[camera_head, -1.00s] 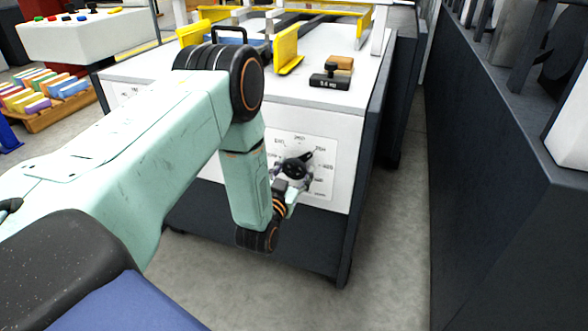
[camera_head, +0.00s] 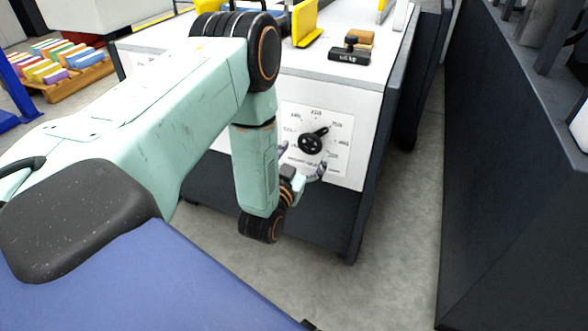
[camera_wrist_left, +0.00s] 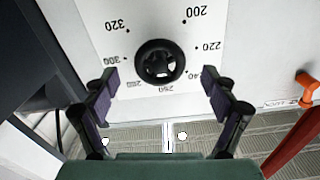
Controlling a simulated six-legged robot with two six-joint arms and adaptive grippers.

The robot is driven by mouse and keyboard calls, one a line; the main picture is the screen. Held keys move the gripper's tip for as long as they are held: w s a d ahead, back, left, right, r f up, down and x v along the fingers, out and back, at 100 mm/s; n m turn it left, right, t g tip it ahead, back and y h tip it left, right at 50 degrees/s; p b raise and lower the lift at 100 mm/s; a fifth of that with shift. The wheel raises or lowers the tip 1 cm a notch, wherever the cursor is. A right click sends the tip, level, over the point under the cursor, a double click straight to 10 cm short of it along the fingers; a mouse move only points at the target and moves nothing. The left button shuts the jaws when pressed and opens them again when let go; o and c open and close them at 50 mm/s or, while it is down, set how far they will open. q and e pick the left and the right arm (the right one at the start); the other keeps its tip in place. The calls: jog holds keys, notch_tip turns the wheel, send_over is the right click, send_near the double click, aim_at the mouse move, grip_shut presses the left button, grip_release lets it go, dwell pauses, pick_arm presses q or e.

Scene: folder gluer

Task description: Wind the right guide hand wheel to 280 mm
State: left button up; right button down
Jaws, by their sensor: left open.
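The black right guide hand wheel (camera_head: 311,143) sits on a white dial plate (camera_head: 346,160) on the machine's front. Its pointer aims up and right, towards the label that appears to be 280; exact alignment is too small to tell. In the left wrist view the hand wheel (camera_wrist_left: 160,62) shows upside down, with numbers from 200 to 320 around it. My left gripper (camera_head: 303,162) is open and empty just below and in front of the wheel. In the wrist view its fingers (camera_wrist_left: 158,82) are spread on either side of the wheel, not gripping it. My right gripper is out of view.
A black block marked with a weight (camera_head: 349,56) lies on the machine top beside yellow guides (camera_head: 305,24). A pallet of coloured cartons (camera_head: 70,63) stands at the left. A dark machine side (camera_head: 500,180) bounds the narrow floor aisle at the right.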

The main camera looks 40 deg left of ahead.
aim_at(309, 146)
pick_arm(q)
jog(key=v, duration=0.7)
jog(key=shift+s, duration=0.4)
jog(key=shift+w, duration=0.15)
jog(key=x, duration=1.1)
jog(key=shift+w, duration=0.15)
jog(key=shift+w+f, duration=0.1)
jog(key=shift+w, duration=0.2)
jog(key=shift+s+n+b, duration=0.1)
jog(key=shift+n+b, duration=0.35)
jog(key=shift+n, duration=0.05)
